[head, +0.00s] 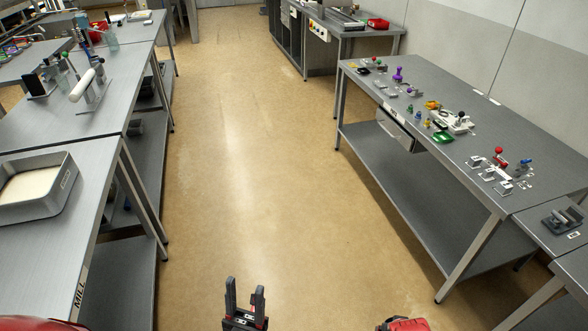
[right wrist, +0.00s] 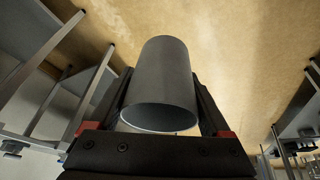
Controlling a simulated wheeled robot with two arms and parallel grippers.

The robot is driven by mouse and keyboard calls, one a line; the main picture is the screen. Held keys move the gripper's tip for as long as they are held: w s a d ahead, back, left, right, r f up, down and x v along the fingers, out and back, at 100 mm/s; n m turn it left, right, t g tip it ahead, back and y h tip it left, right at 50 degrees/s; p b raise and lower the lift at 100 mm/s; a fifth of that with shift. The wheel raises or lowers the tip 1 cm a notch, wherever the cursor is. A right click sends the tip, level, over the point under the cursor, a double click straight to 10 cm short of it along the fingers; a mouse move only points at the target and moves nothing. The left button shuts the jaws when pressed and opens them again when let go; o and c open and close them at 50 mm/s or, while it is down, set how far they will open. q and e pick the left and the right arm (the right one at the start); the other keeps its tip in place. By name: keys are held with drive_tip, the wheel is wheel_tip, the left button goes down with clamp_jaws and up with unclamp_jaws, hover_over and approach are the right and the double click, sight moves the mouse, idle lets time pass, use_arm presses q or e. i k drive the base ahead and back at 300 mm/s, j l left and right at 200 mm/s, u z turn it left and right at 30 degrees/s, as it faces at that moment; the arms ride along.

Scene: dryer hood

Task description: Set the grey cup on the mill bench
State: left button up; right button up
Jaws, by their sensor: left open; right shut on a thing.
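The grey cup (right wrist: 158,75) is a plain cylinder in the right wrist view. My right gripper (right wrist: 160,100) is shut on it, one finger on each side. In the head view only a red part of my right arm shows at the bottom edge, and the cup is out of sight. The mill bench (head: 110,225), with MILL on its front edge, is the grey table at the lower left. My left gripper (head: 245,287) is open and empty over the floor, right of that bench.
A grey tray of pale material (head: 35,190) stands on the mill bench; bare top lies around it. Another bench (head: 110,115) with a white roller (head: 82,86) adjoins behind. A right-hand table (head: 430,85) holds several small knobbed parts. The floor (head: 250,170) between is clear.

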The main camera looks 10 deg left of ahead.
sight(33, 279)
drive_tip(key=i+u, duration=0.15)
drive_tip(key=i, duration=0.35)
drive_tip(key=i+l+u, duration=0.15)
drive_tip(key=i, duration=0.3)
drive_tip(key=i+l+u, duration=0.15)
drive_tip(key=i, duration=0.3)
drive_tip(key=i+l+u, duration=0.15)
drive_tip(key=i, duration=0.35)
drive_tip(key=l+u, duration=0.1)
drive_tip(key=u, duration=2.3)
